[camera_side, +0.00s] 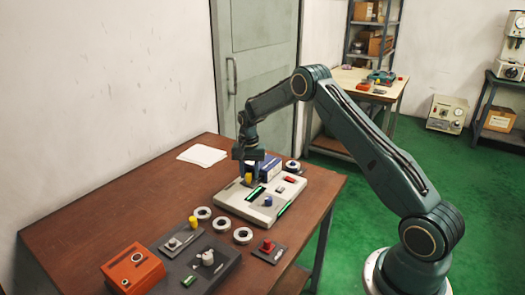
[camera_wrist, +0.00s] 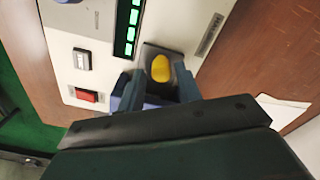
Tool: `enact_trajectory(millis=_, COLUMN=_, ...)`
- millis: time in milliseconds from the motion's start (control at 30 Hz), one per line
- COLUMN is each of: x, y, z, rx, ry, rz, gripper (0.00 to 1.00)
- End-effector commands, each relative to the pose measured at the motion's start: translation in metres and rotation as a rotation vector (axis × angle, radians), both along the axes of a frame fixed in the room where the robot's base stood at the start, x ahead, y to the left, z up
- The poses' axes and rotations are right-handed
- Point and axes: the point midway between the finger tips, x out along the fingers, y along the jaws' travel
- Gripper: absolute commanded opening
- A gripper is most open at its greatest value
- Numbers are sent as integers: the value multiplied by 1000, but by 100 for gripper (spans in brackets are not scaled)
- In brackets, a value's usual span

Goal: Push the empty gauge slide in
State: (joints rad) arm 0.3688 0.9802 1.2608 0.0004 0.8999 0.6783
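The cream gauge box (camera_side: 230,201) stands on the brown table, with green lit strips on its top. In the wrist view, the gauge box (camera_wrist: 66,48) fills the upper left. A yellow knob (camera_wrist: 160,68) sits on a dark plate (camera_wrist: 150,52), which looks like the slide, at the box's edge. The knob (camera_side: 248,178) also shows in the side view, just below my gripper (camera_side: 248,165). In the wrist view my gripper (camera_wrist: 161,88) points at the plate, its fingers apart on either side of the knob. I see no ring on the plate; contact cannot be told.
Several bearing rings (camera_side: 203,213) lie in front of the gauge box, and one (camera_side: 292,166) lies behind it. A blue box (camera_side: 268,164) stands close behind my gripper. A dark fixture (camera_side: 215,268), an orange box (camera_side: 132,269) and a red-knobbed plate (camera_side: 269,252) stand nearer.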

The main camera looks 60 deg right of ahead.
Motion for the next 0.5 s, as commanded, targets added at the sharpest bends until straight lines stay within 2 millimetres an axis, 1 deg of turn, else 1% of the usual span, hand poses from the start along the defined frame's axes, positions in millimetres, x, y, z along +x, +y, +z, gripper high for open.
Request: enact_trajectory(millis=500, x=0, y=0, z=30, rx=0, ry=0, rz=1, gripper=35)
